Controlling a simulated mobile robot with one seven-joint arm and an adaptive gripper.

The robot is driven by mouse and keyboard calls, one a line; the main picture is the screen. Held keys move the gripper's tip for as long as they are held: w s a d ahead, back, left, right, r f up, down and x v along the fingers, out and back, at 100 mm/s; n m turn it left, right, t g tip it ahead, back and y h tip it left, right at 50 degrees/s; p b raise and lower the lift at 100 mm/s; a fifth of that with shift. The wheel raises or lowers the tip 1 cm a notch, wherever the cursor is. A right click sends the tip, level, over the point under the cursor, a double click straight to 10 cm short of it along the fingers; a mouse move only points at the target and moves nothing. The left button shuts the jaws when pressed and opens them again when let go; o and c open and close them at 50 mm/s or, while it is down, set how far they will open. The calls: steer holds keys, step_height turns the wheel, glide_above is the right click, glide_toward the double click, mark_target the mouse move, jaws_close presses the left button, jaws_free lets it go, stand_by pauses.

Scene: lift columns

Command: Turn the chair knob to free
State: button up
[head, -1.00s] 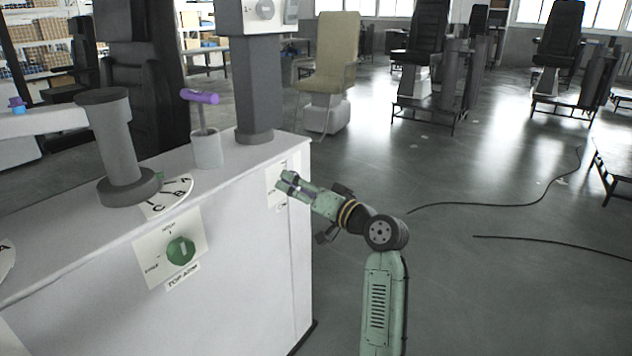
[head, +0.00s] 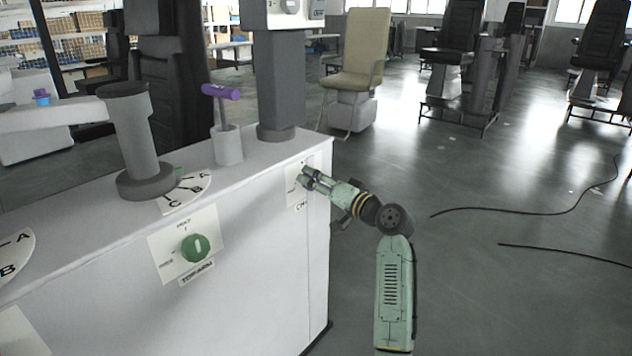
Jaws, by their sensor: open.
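A white plate (head: 293,191) sits on the cabinet's front face near its right end. A partly covered label below it begins with "CH". My gripper (head: 307,178) is at this plate, its fingers pointing left toward the face. The fingers are open and cover part of the plate. No knob on it can be made out behind them, so I cannot tell its setting or whether the fingers touch it. A green round knob (head: 195,248) with a light bar sits on another plate further left, labelled "TOP ARM".
The white cabinet (head: 262,265) carries a dark grey column (head: 279,95), a shorter grey post (head: 140,150) and a purple-handled lever (head: 221,96) in a cup. A beige chair (head: 357,55) stands behind. The floor to the right is open, with black cables (head: 500,212).

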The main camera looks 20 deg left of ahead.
steer(key=shift+w+a, duration=0.1)
steer(key=shift+a, duration=0.05)
steer(key=shift+c, duration=0.2)
steer(key=c, duration=1.1)
